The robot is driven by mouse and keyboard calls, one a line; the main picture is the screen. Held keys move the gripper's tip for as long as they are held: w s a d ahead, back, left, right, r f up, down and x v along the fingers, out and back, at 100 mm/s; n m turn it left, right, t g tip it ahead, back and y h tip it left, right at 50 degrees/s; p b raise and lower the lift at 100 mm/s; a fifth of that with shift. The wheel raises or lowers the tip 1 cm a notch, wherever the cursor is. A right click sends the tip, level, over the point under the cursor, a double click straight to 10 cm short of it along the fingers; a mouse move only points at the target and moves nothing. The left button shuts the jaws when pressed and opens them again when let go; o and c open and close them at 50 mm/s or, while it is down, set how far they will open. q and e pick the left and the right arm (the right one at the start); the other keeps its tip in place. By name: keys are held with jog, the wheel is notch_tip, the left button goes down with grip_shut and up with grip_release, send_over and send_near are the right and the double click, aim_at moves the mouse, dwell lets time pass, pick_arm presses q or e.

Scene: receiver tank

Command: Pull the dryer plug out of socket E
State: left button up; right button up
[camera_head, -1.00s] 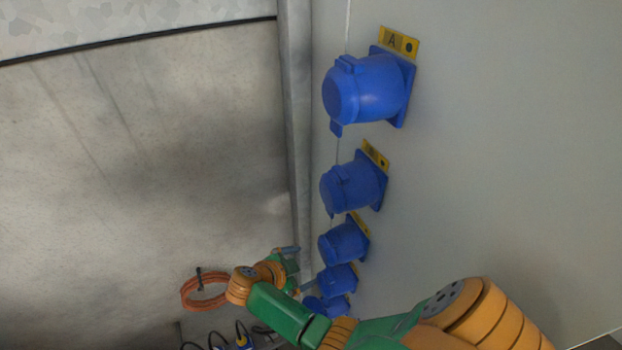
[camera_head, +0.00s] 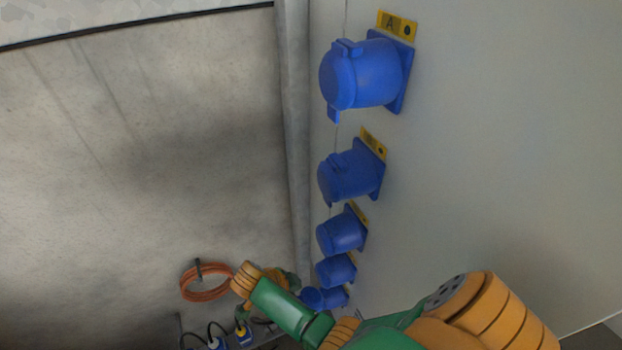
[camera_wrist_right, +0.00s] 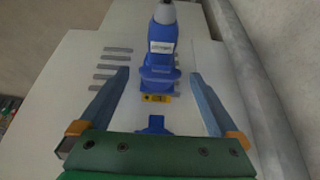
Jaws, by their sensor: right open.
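The blue dryer plug (camera_wrist_right: 162,42) shows in the right wrist view, with a white label and a grey end pointing up the picture. It appears seated in a blue socket (camera_wrist_right: 158,78) above a yellow tag (camera_wrist_right: 156,98). My right gripper (camera_wrist_right: 159,73) is open, with one finger on each side of the socket and plug and visible gaps; it holds nothing. In the head view, the last blue socket (camera_head: 327,298) is at the bottom of the row, its letter unreadable. My right gripper (camera_head: 290,282) is largely hidden there behind my wrist. My left gripper is not in view.
Socket A (camera_head: 365,75) and several similar capped blue sockets line the grey wall (camera_head: 490,150). An orange coil (camera_head: 205,284) hangs left of my wrist. Blue plugs with black cables (camera_head: 243,336) are at the bottom left. A grey post (camera_head: 295,120) runs beside the sockets.

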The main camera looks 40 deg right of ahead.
jog(key=b+x, duration=0.4)
jog(key=x, duration=0.3)
jog(key=shift+f+b, duration=0.2)
jog(key=shift+b, duration=0.15)
jog(key=shift+s+d+f, duration=0.1)
jog(key=shift+d+f, duration=0.2)
jog(key=shift+f, duration=0.05)
dwell(0.6)
jog(key=shift+c, duration=0.2)
